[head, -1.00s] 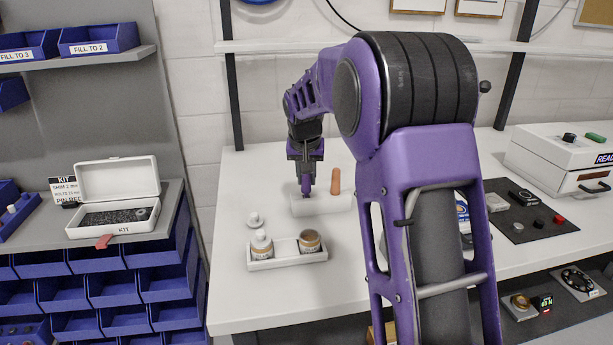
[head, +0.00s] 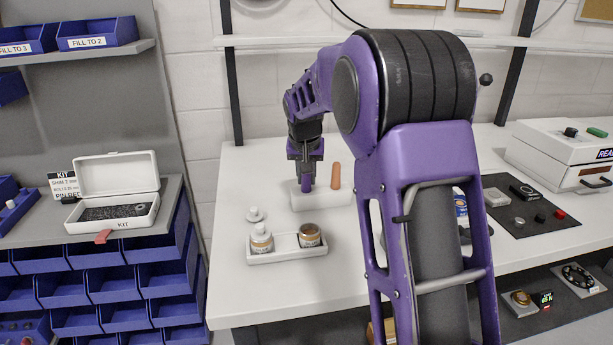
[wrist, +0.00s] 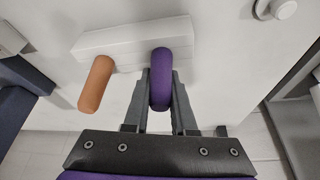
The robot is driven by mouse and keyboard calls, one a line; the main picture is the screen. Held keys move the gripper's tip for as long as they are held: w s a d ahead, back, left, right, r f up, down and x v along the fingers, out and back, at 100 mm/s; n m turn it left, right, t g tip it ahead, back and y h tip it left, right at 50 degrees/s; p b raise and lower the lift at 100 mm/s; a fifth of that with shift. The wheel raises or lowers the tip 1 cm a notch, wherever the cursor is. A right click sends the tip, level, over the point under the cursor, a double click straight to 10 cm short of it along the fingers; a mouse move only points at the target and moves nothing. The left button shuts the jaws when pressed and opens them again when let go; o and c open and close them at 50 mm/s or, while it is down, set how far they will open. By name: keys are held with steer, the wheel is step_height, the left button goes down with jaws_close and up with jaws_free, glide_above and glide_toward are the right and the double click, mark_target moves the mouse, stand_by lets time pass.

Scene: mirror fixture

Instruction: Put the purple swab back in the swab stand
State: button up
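The white swab stand (head: 322,201) lies on the white table in the head view and shows as a pale bar in the wrist view (wrist: 122,40). An orange swab (head: 335,175) stands upright at its right side in the head view; it is at the left in the wrist view (wrist: 97,83). My gripper (head: 306,172) points down over the stand's left part. Its fingers (wrist: 161,85) sit close on both sides of the purple swab (wrist: 161,65), which also shows in the head view (head: 307,184). The swab's far end meets the stand; its seating depth is hidden.
A dark mat (head: 524,210) with small items is at the right.

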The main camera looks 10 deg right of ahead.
steer(key=o, duration=0.5)
steer(key=p+v, duration=0.2)
steer(key=v, duration=1.5)
steer(key=shift+s+r+p, duration=0.1)
steer(key=shift+r+p, duration=0.1)
steer(key=shift+p, duration=0.1)
